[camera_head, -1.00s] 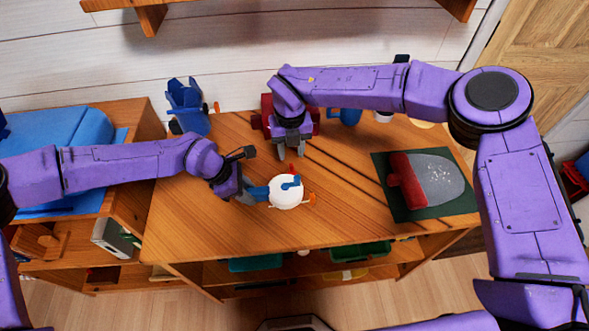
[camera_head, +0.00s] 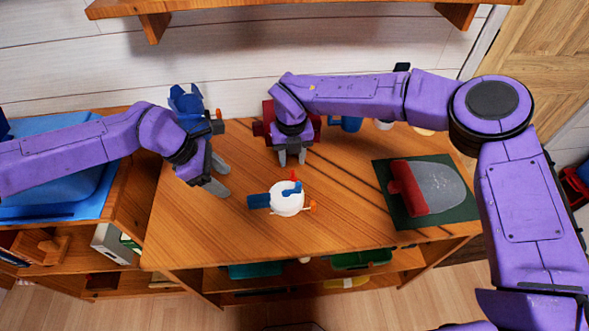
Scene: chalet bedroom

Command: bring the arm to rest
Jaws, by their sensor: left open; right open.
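My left gripper (camera_head: 219,176) is open and empty above the left part of the wooden table (camera_head: 330,220). It is apart from a white round object (camera_head: 286,198) with blue, red and orange parts, which sits on the table to its right. My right gripper (camera_head: 292,157) is open over the back of the table, in front of a dark red object (camera_head: 268,120) that its arm partly hides. Nothing shows between its fingers. Both purple arms reach over the table.
A red and grey piece (camera_head: 408,188) lies on a dark green mat (camera_head: 462,213) at the right. A shelf (camera_head: 300,8) juts from the wall above. The table's front middle is clear.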

